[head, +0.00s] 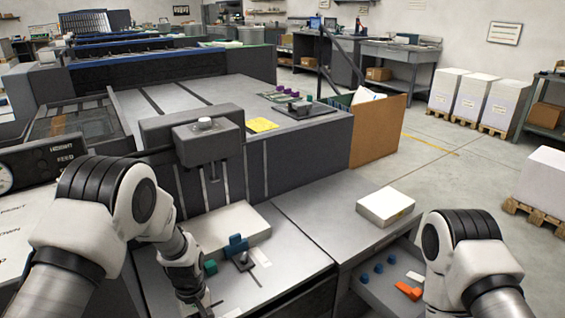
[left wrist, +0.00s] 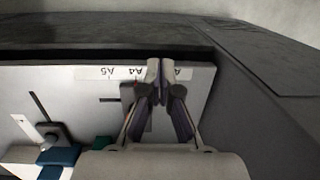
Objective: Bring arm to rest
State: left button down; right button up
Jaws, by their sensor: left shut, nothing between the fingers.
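My left arm reaches down from the left in the head view, and its gripper (head: 200,304) is low over the grey feed table, partly cut off by the bottom edge. In the left wrist view my left gripper (left wrist: 160,72) has its fingertips together with nothing between them. The fingertips overlap a white scale strip (left wrist: 108,73) marked A5 and A4; contact cannot be told. A blue guide block (head: 236,245) and a green block (head: 210,267) are beside the gripper. My right arm shows at the lower right; its gripper is out of frame.
A paper stack (head: 232,225) lies behind the blue block. An open drawer (head: 376,298) holds blue pieces and an orange piece (head: 408,290). A white ream (head: 385,205) sits on the cabinet top. The press unit (head: 205,145) rises behind. Open floor lies to the right.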

pick_arm(q)
jog(key=s+a+f+m+g, duration=0.15)
jog(key=s+f, duration=0.25)
jog(key=s, duration=0.5)
jog(key=s+a+f, duration=0.2)
jog(key=s+f, duration=0.1)
jog(key=s, duration=0.6)
jog(key=s+a+f+m+g, duration=0.1)
jog(key=s+f, duration=0.3)
jog(key=s, duration=0.5)
jog(key=s+r+m+t, duration=0.1)
jog(key=s+r+m, duration=0.1)
jog(key=s, duration=0.2)
notch_tip(320, 180, up, 16)
jog(key=w+m+t+p, duration=0.2)
jog(key=w+t+p, duration=0.1)
jog(key=p, duration=1.2)
jog(key=shift+f, duration=0.2)
jog(key=shift+a, duration=0.1)
